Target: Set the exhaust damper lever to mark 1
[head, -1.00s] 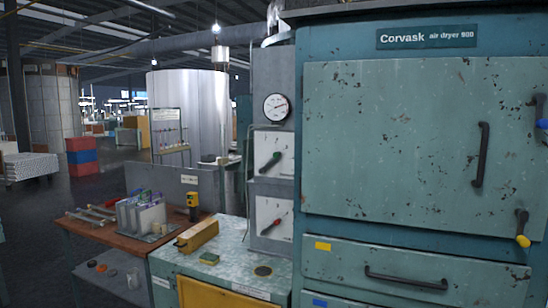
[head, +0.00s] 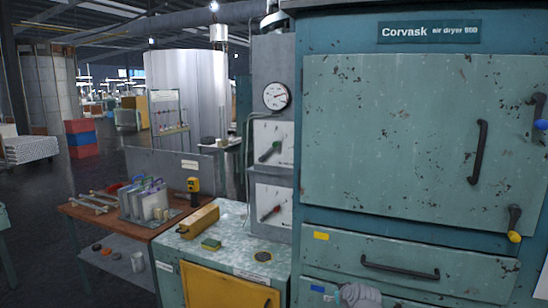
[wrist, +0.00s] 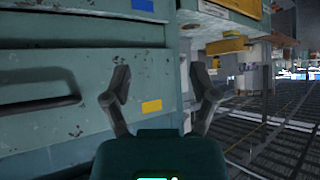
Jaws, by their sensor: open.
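Two white dial plates stand on the grey column left of the dryer. At the dryer's right edge are a lever with a blue knob (head: 541,125) and one with a yellow knob (head: 514,236). I cannot read which is the exhaust damper lever, nor any marks. My gripper (wrist: 161,92) is open and empty in the wrist view, before the dryer's lower front, apart from the levers. That view looks upside down.
The dryer (head: 420,130) has a door handle (head: 479,152) and a drawer handle (head: 400,268) sticking out. A speckled-top cabinet (head: 225,240) stands below the column, with a yellow block (head: 198,221) on it. A wooden bench (head: 100,213) is further left. Open floor lies left.

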